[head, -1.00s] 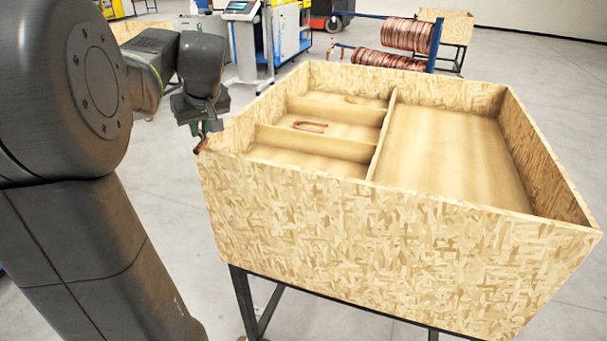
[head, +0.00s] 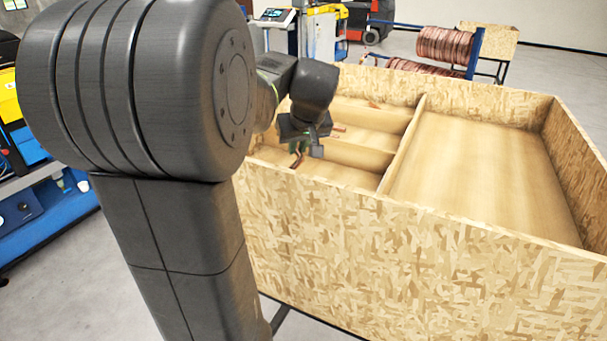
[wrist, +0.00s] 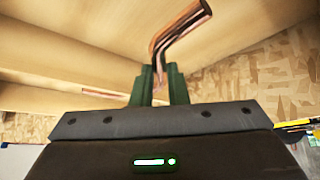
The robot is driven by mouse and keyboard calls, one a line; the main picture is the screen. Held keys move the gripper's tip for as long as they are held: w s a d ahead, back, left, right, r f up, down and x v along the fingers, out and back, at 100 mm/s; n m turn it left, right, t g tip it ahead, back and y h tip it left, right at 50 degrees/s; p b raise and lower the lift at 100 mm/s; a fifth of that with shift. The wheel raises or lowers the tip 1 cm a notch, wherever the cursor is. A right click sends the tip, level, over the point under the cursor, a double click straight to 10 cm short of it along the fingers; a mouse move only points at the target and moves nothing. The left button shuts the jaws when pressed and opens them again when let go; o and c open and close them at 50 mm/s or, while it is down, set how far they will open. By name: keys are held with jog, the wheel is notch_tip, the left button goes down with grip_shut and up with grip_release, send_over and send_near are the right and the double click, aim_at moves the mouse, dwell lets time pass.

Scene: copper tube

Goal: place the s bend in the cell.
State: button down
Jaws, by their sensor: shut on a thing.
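My gripper (head: 305,146) is shut on the copper s bend (wrist: 178,30), a short bent copper tube. In the wrist view, the tube rises from between the green fingertips of my gripper (wrist: 158,88) and bends to the right. In the head view, only a small end of the s bend (head: 297,160) shows below the jaws. My gripper is above the left part of the chipboard box (head: 420,245), over the near cells. The front cell (head: 335,172) shows bare wood where visible. Its left part is hidden by my arm and gripper.
A copper piece (head: 339,128) lies in the middle cell, mostly hidden behind my gripper. Another small piece (head: 374,104) is in the back cell. A long divider (head: 402,145) separates the cells from a large empty compartment (head: 480,170). Copper coils (head: 445,45) stand behind the box.

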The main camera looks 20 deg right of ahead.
jog(key=shift+d+f, duration=0.15)
jog(key=shift+f, duration=0.7)
jog(key=shift+a+f, duration=0.2)
jog(key=shift+f, duration=0.05)
jog(key=shift+a+f, duration=0.1)
jog(key=shift+f, duration=1.8)
jog(key=shift+f, duration=0.2)
jog(key=c, duration=1.4)
grip_release()
jog(key=shift+c, duration=0.2)
